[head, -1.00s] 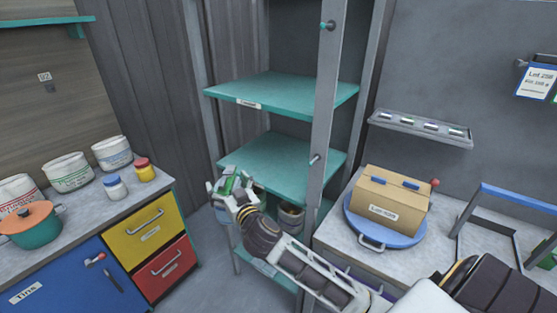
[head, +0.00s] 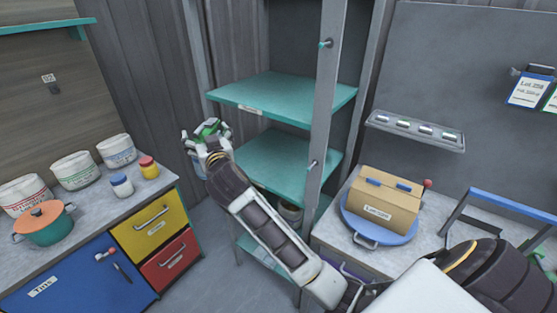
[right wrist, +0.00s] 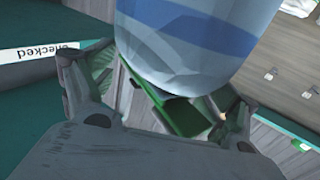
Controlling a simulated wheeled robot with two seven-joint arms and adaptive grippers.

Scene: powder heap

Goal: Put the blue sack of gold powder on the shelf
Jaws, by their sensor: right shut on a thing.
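My right gripper (head: 207,130) is raised just left of the front left corner of the upper teal shelf board (head: 285,95), about level with it or slightly lower. It is shut on a whitish sack with blue bands (right wrist: 195,40), which fills the top middle of the right wrist view. In the head view the held sack is mostly hidden by the gripper; its contents cannot be made out. The shelf's label, reading "Checked", shows upside down in the right wrist view (right wrist: 40,52). My left gripper is not in view.
A grey upright post (head: 325,140) stands at the rack's front. A lower teal board (head: 270,165) is below. On the left counter stand several printed sacks (head: 73,170), jars and a teal pot (head: 45,228). A cardboard box (head: 385,200) sits on the right bench. The upper board looks bare.

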